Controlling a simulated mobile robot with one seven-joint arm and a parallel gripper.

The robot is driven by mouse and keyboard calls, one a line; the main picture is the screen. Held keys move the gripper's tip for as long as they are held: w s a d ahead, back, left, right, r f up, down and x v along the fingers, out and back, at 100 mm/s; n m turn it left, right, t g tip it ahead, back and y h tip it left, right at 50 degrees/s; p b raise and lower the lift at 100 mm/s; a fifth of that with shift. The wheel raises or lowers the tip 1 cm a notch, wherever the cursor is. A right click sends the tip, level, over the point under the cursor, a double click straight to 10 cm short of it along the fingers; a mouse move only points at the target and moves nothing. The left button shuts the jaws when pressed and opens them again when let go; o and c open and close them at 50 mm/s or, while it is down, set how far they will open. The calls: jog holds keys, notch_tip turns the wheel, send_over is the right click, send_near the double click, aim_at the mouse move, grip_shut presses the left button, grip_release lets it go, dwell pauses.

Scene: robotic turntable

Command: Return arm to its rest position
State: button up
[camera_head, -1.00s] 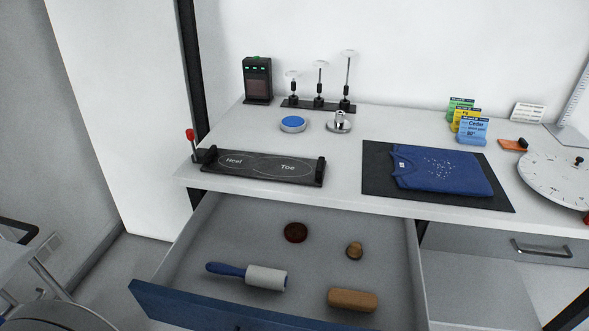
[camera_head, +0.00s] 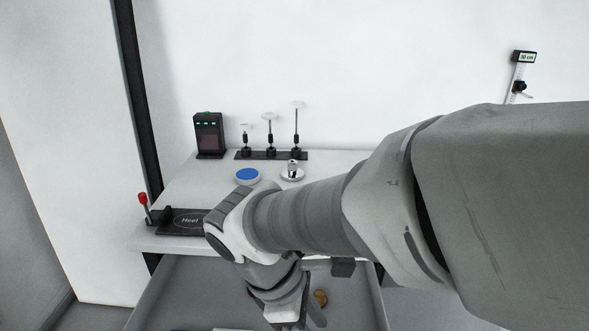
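My arm reaches in from the right side of the head view and bends down at its wrist over the drawer. My gripper (camera_head: 300,318) points down at the bottom edge of the picture, above the open drawer (camera_head: 163,292). Its fingertips are cut off or too unclear to tell whether they are open or shut. A small brown wooden piece (camera_head: 320,298) shows in the drawer just right of the gripper. The arm hides most of the table's right half.
On the table (camera_head: 180,185) stand a black box with green lights (camera_head: 209,134), a rack of three stands (camera_head: 270,155), a blue-topped disc (camera_head: 247,174) and a metal knob (camera_head: 292,171). The Heel plate (camera_head: 183,222) with its red-knobbed lever (camera_head: 143,199) is partly hidden. A gauge (camera_head: 519,75) hangs on the wall.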

jog(key=d+r+m+t+y+p, duration=0.1)
jog(key=d+r+m+t+y, duration=0.3)
jog(key=d+r+m, duration=0.5)
jog(key=d+m+t, duration=0.1)
jog(key=d+m, duration=0.1)
jog(key=m, duration=0.5)
jog(key=shift+s+r+p, duration=0.25)
jog(key=shift+s+p, duration=0.05)
jog(key=shift+s, duration=0.05)
jog(key=shift+a, duration=0.1)
